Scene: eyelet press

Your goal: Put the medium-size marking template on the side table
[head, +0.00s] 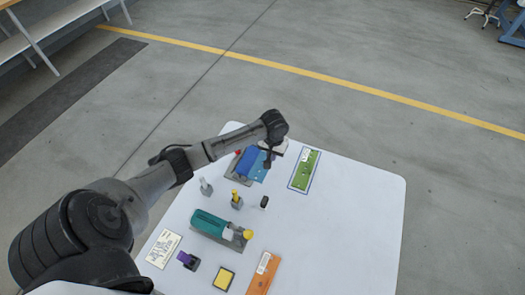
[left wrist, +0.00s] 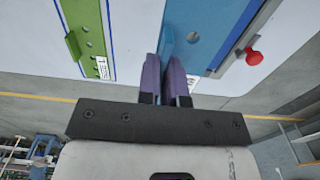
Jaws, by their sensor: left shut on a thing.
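A light blue marking template (head: 260,174) lies near the far edge of the white table (head: 335,225). My left gripper (head: 270,158) is above it, fingers pointing down. In the left wrist view, its two fingers (left wrist: 165,85) are shut on a raised blue tab of the blue template (left wrist: 204,32). I cannot tell whether the template is clear of the tabletop. A green template (head: 305,171) lies to its right inside a blue outline, and an orange template (head: 264,273) lies at the near edge. Which size each one is labelled cannot be read. My right gripper is not in view.
A blue press with a red knob (head: 238,152) stands close left of the blue template. A teal press (head: 211,224), small stamps, a yellow pad (head: 223,279) and a printed card (head: 163,248) fill the left half. The table's right side is clear. A bench (head: 50,20) stands far upper left.

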